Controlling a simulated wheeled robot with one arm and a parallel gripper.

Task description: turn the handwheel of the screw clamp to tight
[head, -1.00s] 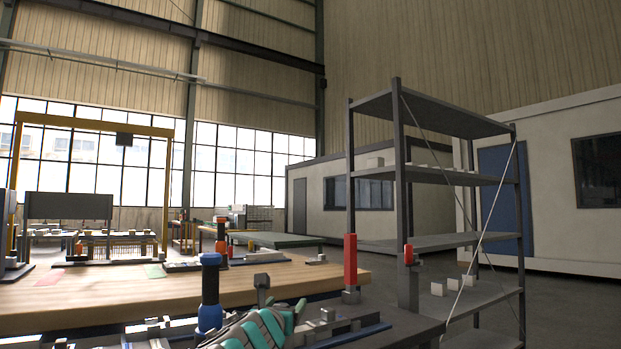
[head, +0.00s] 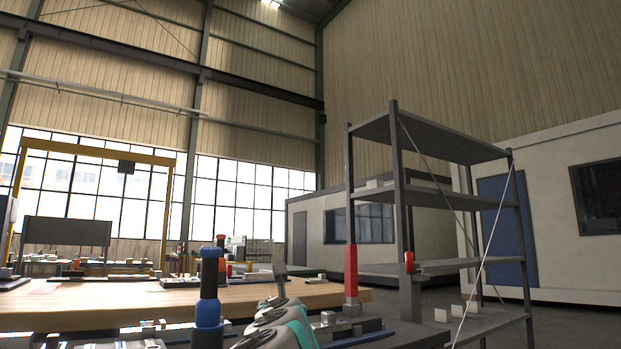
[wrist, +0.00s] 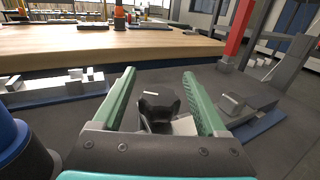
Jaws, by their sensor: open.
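In the wrist view, a black lobed knob (wrist: 158,109) with a short white mark on top stands between my fingers; it looks like the handwheel of the screw clamp. A pale block (wrist: 184,125) shows beside and below it. My gripper (wrist: 159,76) is open, with one green finger on each side of the knob. Gaps show between the knob and both fingers, so it is not gripped. The rest of the clamp is hidden behind my gripper body. In the head view, my grey and teal arm (head: 297,325) shows at the bottom edge, and the knob cannot be made out.
A blue and black upright handle (head: 208,295) stands left of my arm. A red post (head: 351,272) stands to the right. A wooden bench top (head: 110,303) lies beyond. Fixtures with pale blocks (wrist: 75,80) flank my gripper. A grey shelf rack (head: 440,195) stands at the right.

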